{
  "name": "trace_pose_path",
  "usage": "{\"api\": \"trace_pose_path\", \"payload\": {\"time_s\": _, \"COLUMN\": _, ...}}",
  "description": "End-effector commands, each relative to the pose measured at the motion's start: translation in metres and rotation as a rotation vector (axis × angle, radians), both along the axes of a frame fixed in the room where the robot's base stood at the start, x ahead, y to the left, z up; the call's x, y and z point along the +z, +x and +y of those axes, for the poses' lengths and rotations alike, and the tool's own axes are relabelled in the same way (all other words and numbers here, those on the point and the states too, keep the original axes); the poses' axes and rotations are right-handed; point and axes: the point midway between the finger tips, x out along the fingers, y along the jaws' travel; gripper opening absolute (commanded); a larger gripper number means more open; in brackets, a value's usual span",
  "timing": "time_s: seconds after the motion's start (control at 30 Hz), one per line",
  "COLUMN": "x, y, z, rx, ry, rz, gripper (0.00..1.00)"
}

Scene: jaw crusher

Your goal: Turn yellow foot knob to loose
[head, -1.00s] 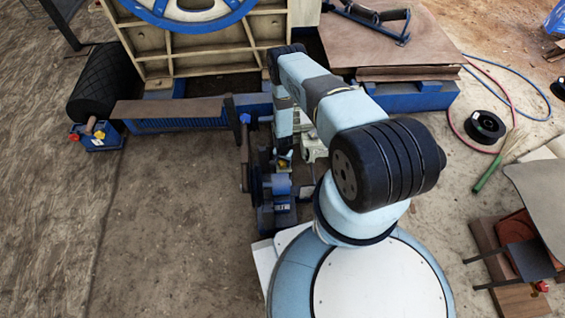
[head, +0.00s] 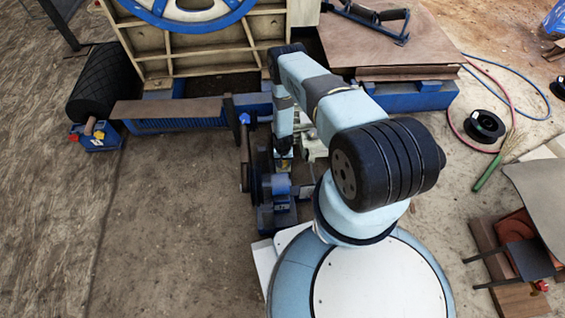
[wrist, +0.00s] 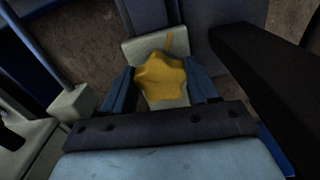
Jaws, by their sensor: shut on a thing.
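The yellow foot knob (wrist: 163,74) is lobed like a star and sits in front of a pale grey-green plate (wrist: 141,48). A short yellow mark (wrist: 169,41) shows on the plate just above the knob. In the wrist view, the two blue fingers of my gripper (wrist: 162,84) stand on either side of the knob and are shut on it.
The large cream machine frame (head: 195,50) rises behind. A brown sheet on a blue base (head: 405,95) lies to the right. The floor to the left is open.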

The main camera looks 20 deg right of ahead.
Motion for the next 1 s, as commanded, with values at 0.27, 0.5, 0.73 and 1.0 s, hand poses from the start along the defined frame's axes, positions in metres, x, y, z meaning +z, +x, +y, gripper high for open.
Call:
{"api": "trace_pose_path", "payload": {"time_s": 0.27, "x": 0.0, "y": 0.0, "z": 0.0, "rx": 0.003, "ry": 0.001, "rz": -0.001, "gripper": 0.28}}
{"api": "trace_pose_path", "payload": {"time_s": 0.5, "x": 0.0, "y": 0.0, "z": 0.0, "rx": 0.002, "ry": 0.0, "rz": -0.001, "gripper": 0.82}}
{"api": "trace_pose_path", "payload": {"time_s": 0.73, "x": 0.0, "y": 0.0, "z": 0.0, "rx": 0.002, "ry": 0.0, "rz": 0.0, "gripper": 0.84}}
{"api": "trace_pose_path", "payload": {"time_s": 1.0, "x": 0.016, "y": 0.001, "z": 0.0, "rx": 0.002, "ry": 0.0, "rz": 0.0, "gripper": 0.84}}
